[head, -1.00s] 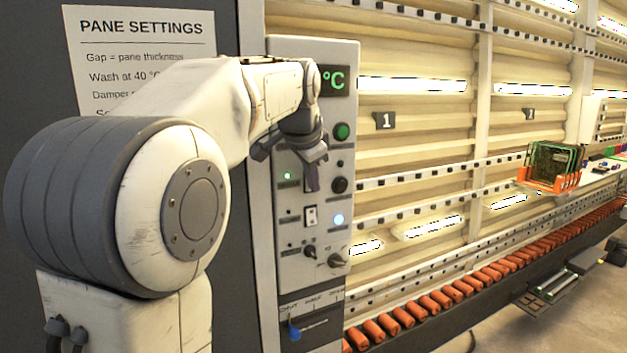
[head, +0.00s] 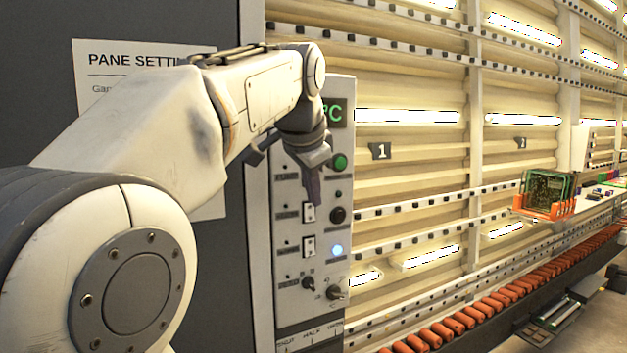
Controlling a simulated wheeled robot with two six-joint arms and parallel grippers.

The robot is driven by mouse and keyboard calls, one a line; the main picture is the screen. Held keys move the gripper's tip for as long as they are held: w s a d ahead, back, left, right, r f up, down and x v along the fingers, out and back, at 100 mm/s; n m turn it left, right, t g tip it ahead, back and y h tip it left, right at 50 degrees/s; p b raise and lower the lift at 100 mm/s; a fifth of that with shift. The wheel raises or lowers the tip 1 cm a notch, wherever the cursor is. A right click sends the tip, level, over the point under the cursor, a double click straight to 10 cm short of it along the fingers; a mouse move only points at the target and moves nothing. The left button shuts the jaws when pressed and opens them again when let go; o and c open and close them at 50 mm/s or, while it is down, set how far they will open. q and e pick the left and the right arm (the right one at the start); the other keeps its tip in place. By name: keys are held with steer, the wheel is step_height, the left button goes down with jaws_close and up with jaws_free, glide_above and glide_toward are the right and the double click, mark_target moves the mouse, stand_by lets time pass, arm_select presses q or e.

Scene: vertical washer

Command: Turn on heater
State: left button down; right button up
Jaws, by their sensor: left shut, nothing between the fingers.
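The grey control panel (head: 345,180) stands upright in the centre-left of the head view. It bears an upper rocker switch (head: 308,212), a lower rocker switch (head: 308,246), a green button (head: 340,162), a dark round button (head: 338,215) and small knobs (head: 335,293). The labels are too small to read, so I cannot tell which control is the heater's. My left gripper (head: 313,194) is shut and empty, pointing down in front of the panel. Its tips appear at the top of the upper switch; I cannot tell whether they touch. My right gripper is not in view.
A blue light (head: 336,251) glows on the panel. A green display (head: 334,113) is partly hidden by my arm. A settings sheet (head: 110,60) hangs on the dark cabinet behind. Orange rollers (head: 470,318) run along the right, with an orange rack (head: 543,210) above.

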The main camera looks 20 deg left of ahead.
arm_select(q)
steer(key=v, duration=0.5)
steer(key=shift+d, duration=0.4)
steer(key=shift+s+d+f, duration=0.1)
steer(key=shift+d+f, duration=0.05)
steer(key=shift+f, duration=0.5)
